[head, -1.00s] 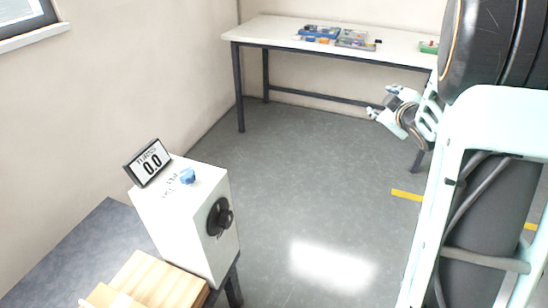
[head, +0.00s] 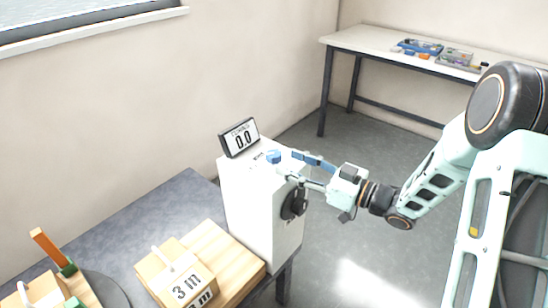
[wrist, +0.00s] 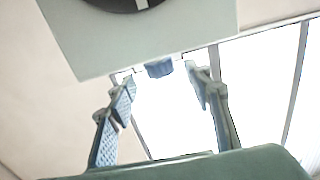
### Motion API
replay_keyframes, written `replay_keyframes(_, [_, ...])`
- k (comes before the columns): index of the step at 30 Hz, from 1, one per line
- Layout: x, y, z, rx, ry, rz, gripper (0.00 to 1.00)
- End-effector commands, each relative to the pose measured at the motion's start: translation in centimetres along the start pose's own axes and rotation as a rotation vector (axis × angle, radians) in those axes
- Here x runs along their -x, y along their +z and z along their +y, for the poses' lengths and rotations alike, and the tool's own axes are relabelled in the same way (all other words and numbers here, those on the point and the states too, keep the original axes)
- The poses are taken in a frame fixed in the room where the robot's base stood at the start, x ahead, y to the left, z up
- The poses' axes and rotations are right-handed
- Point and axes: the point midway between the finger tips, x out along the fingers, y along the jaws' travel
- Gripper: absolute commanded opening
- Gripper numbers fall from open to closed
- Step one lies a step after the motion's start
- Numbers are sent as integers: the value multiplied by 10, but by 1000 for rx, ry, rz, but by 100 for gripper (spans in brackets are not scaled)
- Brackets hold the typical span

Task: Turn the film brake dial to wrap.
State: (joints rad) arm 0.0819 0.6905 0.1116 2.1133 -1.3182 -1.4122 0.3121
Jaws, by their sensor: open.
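A white box stands on a grey bench, with a small blue knob (head: 273,157) on its top beside faint lettering that I cannot read. A black round dial (head: 294,204) is on its right side. I cannot tell from lettering which one is the film brake dial. My gripper (head: 292,166) is open and empty at the box's upper right edge, just right of the blue knob and above the black dial. In the wrist view the blue knob (wrist: 160,68) shows between the spread fingers, beyond their tips. The black dial (wrist: 140,3), with a white mark, is cut off at the top.
A display (head: 239,137) reading 0.0 stands on the box. A far table (head: 372,42) holds trays of parts. Floor right of the box is clear.

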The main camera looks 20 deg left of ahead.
Motion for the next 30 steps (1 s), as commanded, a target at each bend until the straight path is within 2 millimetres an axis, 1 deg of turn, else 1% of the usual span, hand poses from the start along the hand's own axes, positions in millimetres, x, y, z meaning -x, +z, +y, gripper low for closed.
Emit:
replay_keyframes(1, [-11, 1, -1, 1, -4, 0, 46])
replay_keyframes(3, [-24, 0, -1, 1, -4, 0, 46])
replay_keyframes(6, [-39, 0, 0, 2, -2, -1, 46])
replay_keyframes(9, [-49, 0, 0, 2, -1, -1, 46])
replay_keyframes(14, [-57, 0, 1, 2, 2, -2, 46])
replay_keyframes(21, [-58, 0, 1, 2, 3, -2, 46])
replay_keyframes(23, [-58, 0, 1, 2, 2, -2, 41])
replay_keyframes(30, [-57, 0, 1, 2, 2, -2, 14])
